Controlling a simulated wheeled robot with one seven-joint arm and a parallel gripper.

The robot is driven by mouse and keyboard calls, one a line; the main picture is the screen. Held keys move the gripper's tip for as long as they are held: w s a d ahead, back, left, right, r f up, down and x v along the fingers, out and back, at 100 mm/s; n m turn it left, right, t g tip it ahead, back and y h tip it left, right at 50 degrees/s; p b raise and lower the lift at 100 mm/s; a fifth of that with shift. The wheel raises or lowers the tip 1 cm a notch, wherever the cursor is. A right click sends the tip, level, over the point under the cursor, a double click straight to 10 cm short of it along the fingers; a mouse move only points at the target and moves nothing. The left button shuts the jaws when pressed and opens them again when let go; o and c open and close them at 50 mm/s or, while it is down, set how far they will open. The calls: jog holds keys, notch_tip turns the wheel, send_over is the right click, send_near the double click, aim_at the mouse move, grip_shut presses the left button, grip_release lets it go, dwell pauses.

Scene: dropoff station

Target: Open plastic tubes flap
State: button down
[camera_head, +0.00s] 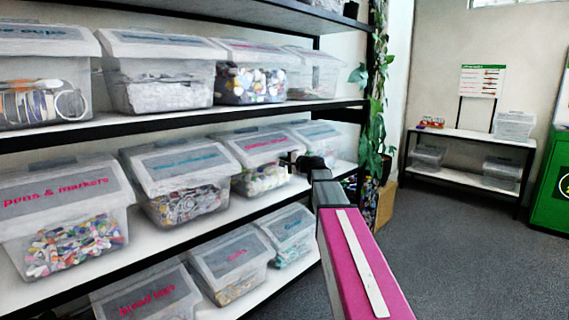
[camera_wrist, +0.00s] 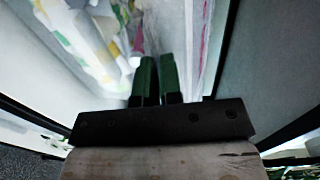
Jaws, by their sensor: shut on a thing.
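My gripper (camera_head: 297,160) reaches to the middle shelf, at the front of a clear bin with a pink label (camera_head: 262,143). The label is too small to read, so I cannot tell for sure that this is the plastic tubes bin. Its lid flap looks down, and white, yellow and green pieces (camera_head: 262,180) show through its front. In the wrist view, my green fingers (camera_wrist: 159,68) are close together against clear plastic (camera_wrist: 190,35), with a strip of pink lettering beside them. They are shut on what looks like the flap's edge; the exact grip is blurred.
A bin with a teal label (camera_head: 318,131) stands to the right, partly behind my gripper. A grey-lidded bin (camera_head: 175,165) stands to the left. Shelves with more bins lie above and below. A hanging plant (camera_head: 376,120) is at the rack's right end. The floor (camera_head: 460,250) to the right is clear.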

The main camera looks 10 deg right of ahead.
notch_tip(320, 180, up, 13)
jog(key=s+g+h, duration=0.1)
jog(key=g+h, duration=0.2)
jog(key=g, duration=0.1)
jog(key=shift+d+f, duration=0.2)
jog(key=shift+d, duration=0.2)
jog(key=c, duration=1.3)
grip_release()
jog(key=v, duration=1)
jog(key=shift+s+d+r, duration=0.2)
jog(key=shift+s+r, duration=0.05)
